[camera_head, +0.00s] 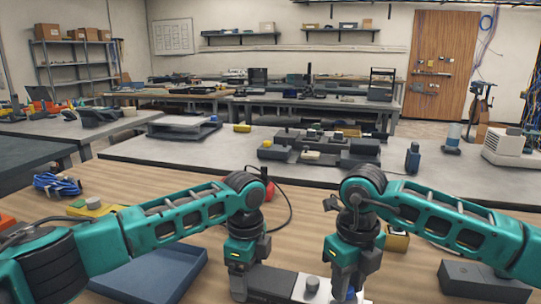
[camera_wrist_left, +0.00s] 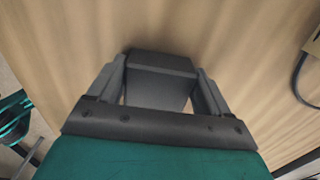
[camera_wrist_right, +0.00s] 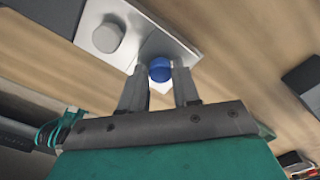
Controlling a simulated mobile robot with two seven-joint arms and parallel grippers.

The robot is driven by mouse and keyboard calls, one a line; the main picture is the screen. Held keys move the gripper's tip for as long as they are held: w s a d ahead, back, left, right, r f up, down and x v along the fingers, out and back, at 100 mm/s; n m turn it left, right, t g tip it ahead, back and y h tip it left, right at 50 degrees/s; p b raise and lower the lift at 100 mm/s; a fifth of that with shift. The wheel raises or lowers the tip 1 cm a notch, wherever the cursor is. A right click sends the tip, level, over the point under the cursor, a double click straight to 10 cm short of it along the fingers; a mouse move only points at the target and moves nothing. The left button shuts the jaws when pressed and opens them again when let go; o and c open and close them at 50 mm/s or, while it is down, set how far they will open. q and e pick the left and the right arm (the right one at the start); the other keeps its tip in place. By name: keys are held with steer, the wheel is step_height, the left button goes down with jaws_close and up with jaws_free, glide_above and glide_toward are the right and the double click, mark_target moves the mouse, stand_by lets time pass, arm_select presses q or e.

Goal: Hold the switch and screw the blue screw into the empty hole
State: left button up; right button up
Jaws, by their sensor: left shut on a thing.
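The switch has a black body (camera_head: 270,283) and a silver face plate (camera_head: 300,288) with a round grey knob (camera_head: 312,285). It lies on the wooden table at the lower middle of the head view. My left gripper (camera_head: 238,290) is shut on the black end of the switch, which fills the jaws in the left wrist view (camera_wrist_left: 158,82). The blue screw (camera_wrist_right: 160,70) stands at the plate's other end, between the fingertips of my right gripper (camera_wrist_right: 160,76). The fingers are close on both sides of it; whether they grip it is unclear. The hole under it is hidden.
A blue tray (camera_head: 150,272) lies left of the switch. A dark box (camera_head: 483,283) is at the right, with a small yellowish box (camera_head: 397,240) behind my right gripper. A black cable (camera_head: 288,208) curves behind the left gripper. Blue cables (camera_head: 57,185) lie far left.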

steer(key=shift+r, duration=0.15)
steer(key=shift+r, duration=1.4)
steer(key=shift+o, duration=0.4)
steer(key=o, duration=0.5)
steer(key=shift+c, duration=0.5)
steer(key=c, duration=0.4)
